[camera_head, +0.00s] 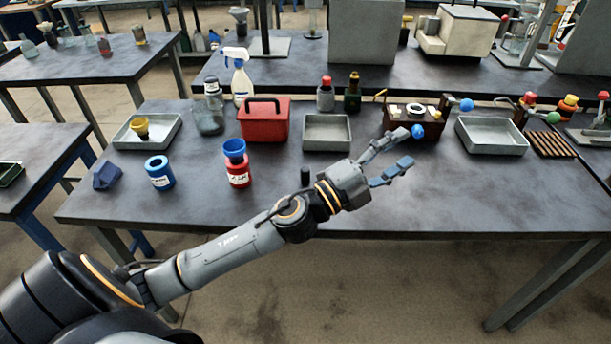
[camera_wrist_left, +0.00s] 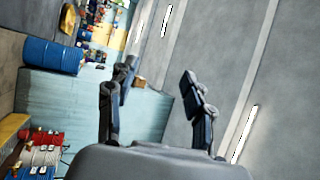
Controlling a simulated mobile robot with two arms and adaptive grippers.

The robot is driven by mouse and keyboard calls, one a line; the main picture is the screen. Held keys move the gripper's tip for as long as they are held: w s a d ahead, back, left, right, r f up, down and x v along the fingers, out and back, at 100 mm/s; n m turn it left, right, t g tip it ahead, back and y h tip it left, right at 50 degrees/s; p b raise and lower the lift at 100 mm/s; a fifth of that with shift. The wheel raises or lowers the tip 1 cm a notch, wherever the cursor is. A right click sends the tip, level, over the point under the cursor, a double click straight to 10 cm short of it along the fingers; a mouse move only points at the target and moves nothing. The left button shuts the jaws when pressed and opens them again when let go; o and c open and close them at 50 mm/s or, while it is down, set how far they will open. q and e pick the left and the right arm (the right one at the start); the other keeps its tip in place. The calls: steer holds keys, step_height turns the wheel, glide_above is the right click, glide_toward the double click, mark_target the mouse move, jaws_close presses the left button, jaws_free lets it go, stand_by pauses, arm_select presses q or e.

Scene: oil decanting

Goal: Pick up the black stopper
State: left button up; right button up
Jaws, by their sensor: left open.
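A small black cylinder, which looks like the black stopper (camera_head: 305,175), stands on the dark table just behind my left forearm. Its lower part is close to the arm's outline, and I cannot tell the gap. My left gripper (camera_head: 407,147) is above the table to the right of the stopper, fingers spread and pointing right. Nothing is between its fingers. In the left wrist view the open fingers (camera_wrist_left: 158,92) frame only the distant wall and ceiling; the stopper does not show there. My right gripper is not in view.
A red toolbox (camera_head: 264,121), a grey tray (camera_head: 327,147) and a blue-and-red container stack (camera_head: 236,170) stand left of my gripper. A brown rack with coloured knobs (camera_head: 411,117) is behind the fingers. Another tray (camera_head: 491,150) is at right. The front right table top is clear.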

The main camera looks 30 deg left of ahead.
arm_select(q)
steer(key=d+r+m+g+h, duration=0.1)
steer(key=d+m+g+h, duration=0.3)
steer(key=m, duration=0.4)
steer(key=m+g+y, duration=0.9)
steer(key=g+y, duration=0.1)
steer(key=y, duration=0.3)
glide_toward(305, 169)
steer(key=shift+g, duration=0.3)
steer(key=shift+w+p+x, duration=0.1)
steer(key=shift+p+x, duration=0.75)
steer(key=shift+x, duration=1.45)
steer(key=shift+w+p+x, duration=0.15)
steer(key=shift+p+x, duration=0.7)
steer(key=shift+x, duration=1.45)
steer(key=shift+r, duration=0.15)
steer(key=c, duration=1)
